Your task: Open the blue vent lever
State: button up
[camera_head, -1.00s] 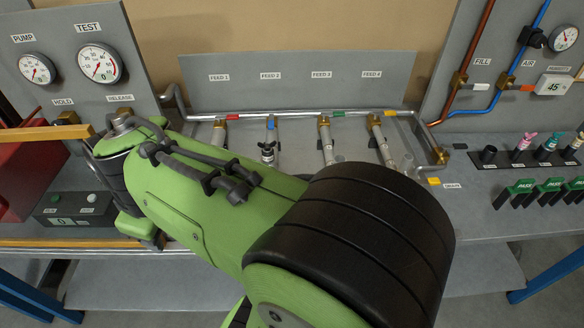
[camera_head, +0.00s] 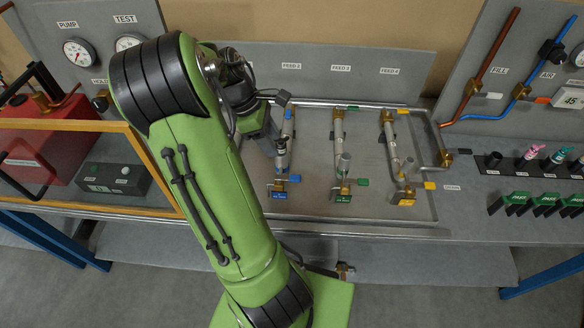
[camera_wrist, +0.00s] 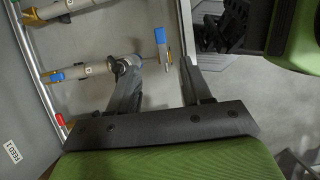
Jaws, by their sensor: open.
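The blue vent lever (camera_head: 294,178) sticks out to the right of the brass valve (camera_head: 278,188) at the front end of the second feed line. In the wrist view the blue lever (camera_wrist: 160,37) stands crosswise to its pipe. My gripper (camera_head: 272,138) is over that line, behind the lever in the head view. In the wrist view my gripper (camera_wrist: 163,68) is open, one finger on each side of the lever's position, with nothing held. A grey upright fitting (camera_wrist: 127,65) is close to the left finger; whether they touch I cannot tell.
A second blue handle (camera_head: 288,113) is at the line's rear. Neighbouring lines have a green lever (camera_head: 362,182) and a yellow lever (camera_head: 430,185) on the right. My arm hides the first line. A wooden frame (camera_head: 150,140) stands left of my arm.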

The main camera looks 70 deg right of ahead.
aim_at(295, 178)
jog(key=b+x, duration=0.1)
jog(key=x, duration=1.3)
jog(key=shift+w, duration=0.1)
jog(key=shift+c, duration=0.3)
grip_shut()
